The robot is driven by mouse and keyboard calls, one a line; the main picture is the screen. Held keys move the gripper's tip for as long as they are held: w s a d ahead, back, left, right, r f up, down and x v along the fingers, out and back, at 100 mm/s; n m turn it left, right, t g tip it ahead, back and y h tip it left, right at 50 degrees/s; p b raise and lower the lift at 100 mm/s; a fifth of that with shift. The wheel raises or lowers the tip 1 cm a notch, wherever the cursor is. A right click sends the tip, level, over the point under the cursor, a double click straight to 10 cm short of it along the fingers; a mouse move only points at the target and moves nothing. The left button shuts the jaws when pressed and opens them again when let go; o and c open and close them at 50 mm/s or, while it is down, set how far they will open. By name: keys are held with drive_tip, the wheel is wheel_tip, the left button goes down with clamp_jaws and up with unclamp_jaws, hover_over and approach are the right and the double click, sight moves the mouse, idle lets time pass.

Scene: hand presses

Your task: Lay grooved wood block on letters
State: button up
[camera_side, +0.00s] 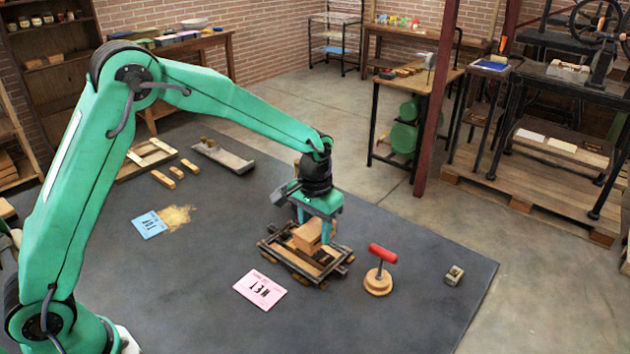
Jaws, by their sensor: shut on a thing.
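My gripper (318,230) points down over a small press bed (272,248), a dark frame with wooden parts inside. It is shut on a light brown wood block (306,236). The block is inside the frame's outline, at its upper middle. I cannot tell whether it touches what lies beneath. The groove is not clear at this size. The letters are not visible; the block and gripper cover part of the frame's inside.
A pink printed card (260,289) lies in front of the frame. A red-handled round wooden tool (379,275) and a small metal block (454,275) stand to the right. A blue card (150,224), wood sticks and a long tray (222,156) lie further left. The mat's front is clear.

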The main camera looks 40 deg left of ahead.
sight(314, 227)
drive_tip(key=shift+f, duration=1.65)
drive_tip(key=shift+f, duration=0.15)
drive_tip(key=o, duration=1)
drive_tip(key=shift+o, duration=0.2)
wheel_tip(314, 227, up, 11)
drive_tip(key=shift+r, duration=0.7)
